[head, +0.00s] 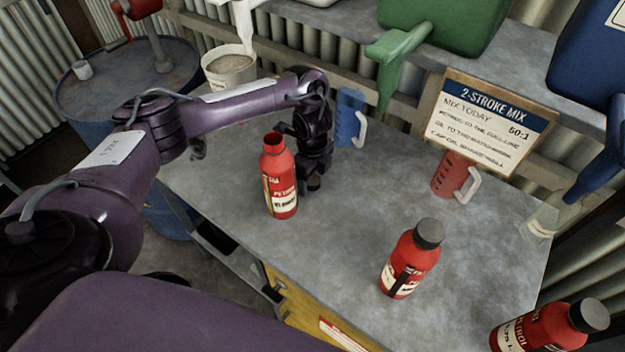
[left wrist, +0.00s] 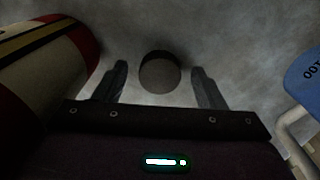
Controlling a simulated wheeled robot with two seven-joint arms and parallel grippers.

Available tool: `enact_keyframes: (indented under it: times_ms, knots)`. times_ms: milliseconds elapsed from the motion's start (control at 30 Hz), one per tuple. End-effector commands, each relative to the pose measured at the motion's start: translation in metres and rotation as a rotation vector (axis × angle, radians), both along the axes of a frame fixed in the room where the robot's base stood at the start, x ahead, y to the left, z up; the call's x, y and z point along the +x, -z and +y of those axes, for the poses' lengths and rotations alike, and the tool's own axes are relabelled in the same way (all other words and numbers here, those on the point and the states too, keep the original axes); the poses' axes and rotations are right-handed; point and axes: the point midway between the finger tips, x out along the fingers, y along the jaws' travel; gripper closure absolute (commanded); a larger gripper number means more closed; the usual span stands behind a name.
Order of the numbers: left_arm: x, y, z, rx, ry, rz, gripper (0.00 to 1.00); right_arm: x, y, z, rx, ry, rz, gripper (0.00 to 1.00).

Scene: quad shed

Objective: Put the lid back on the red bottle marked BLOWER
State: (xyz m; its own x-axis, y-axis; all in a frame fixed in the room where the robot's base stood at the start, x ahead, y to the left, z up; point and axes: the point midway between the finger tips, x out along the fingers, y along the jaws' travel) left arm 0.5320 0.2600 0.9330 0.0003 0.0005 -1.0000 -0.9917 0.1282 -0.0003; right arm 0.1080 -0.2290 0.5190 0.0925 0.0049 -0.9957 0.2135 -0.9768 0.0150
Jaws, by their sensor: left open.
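An open red bottle (head: 279,185) with no lid on its neck stands upright on the grey bench, left of centre. The small print on its label is too small to read surely. Its side also shows at the left of the left wrist view (left wrist: 45,62). My left gripper (head: 311,184) points down just right of this bottle. In the left wrist view its fingers (left wrist: 162,86) are open, with a dark round lid (left wrist: 160,71) on the bench between them. The gripper hides the lid in the head view. My right gripper is not in view.
Two capped red bottles stand right of centre (head: 411,260) and at the lower right (head: 545,328). A blue jug (head: 350,118) stands behind my left gripper, a red jug (head: 453,176) by the sign (head: 490,120). The bench middle (head: 350,205) is clear.

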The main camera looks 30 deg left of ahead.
Motion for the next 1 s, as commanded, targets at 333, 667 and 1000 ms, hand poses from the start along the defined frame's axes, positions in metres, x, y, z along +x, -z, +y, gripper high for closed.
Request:
enact_keyframes:
  times_ms: [333, 667, 1000]
  knots:
    - [0.000, 0.000, 0.000, 0.000, 0.001, 0.000, 0.59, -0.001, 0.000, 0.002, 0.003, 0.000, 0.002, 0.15]
    - [0.000, 0.000, 0.000, 0.000, 0.001, 0.000, 0.83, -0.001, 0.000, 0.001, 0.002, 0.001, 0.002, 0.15]
    - [0.001, -0.017, 0.000, 0.000, 0.003, -0.003, 0.83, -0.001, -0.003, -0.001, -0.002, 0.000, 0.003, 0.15]
